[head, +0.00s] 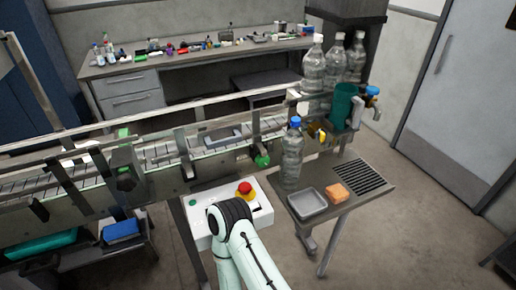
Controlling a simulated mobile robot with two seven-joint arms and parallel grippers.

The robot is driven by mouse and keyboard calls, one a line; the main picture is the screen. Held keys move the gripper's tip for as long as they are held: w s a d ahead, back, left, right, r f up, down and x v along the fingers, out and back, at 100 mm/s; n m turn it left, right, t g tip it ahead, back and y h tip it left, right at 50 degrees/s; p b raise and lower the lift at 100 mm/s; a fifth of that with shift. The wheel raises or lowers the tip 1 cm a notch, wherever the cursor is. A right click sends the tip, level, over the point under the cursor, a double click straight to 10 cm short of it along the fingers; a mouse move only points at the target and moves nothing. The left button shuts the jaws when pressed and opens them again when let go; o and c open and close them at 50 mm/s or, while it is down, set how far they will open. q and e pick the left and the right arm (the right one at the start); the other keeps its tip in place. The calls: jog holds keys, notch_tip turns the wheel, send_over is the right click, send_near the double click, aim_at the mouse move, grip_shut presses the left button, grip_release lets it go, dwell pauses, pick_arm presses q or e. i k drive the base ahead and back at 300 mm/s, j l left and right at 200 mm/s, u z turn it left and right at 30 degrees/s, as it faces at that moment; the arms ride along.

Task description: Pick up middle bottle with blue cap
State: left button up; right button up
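A clear bottle with a blue cap (292,157) stands upright on the small metal side table (377,204), beside the end of the conveyor. Behind it, clear bottles with pale caps stand in a group: one at the left (314,68), one in the middle (336,60) and one at the right (356,60). The blue-capped bottle stands apart from this group, nearer to me. One of my arms reaches in from the bottom, its bent joint in front of the control box. Neither gripper shows.
The conveyor (160,152) with rails runs across the left. A control box (262,214) has a red button (245,188). A grey tray (307,203), an orange sponge (337,193) and a green cup (343,104) are near the bottle. Open floor lies at the right.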

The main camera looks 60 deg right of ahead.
aim_at(292, 143)
jog(key=z, duration=2.25)
jog(key=l, duration=0.5)
jog(key=u, duration=0.05)
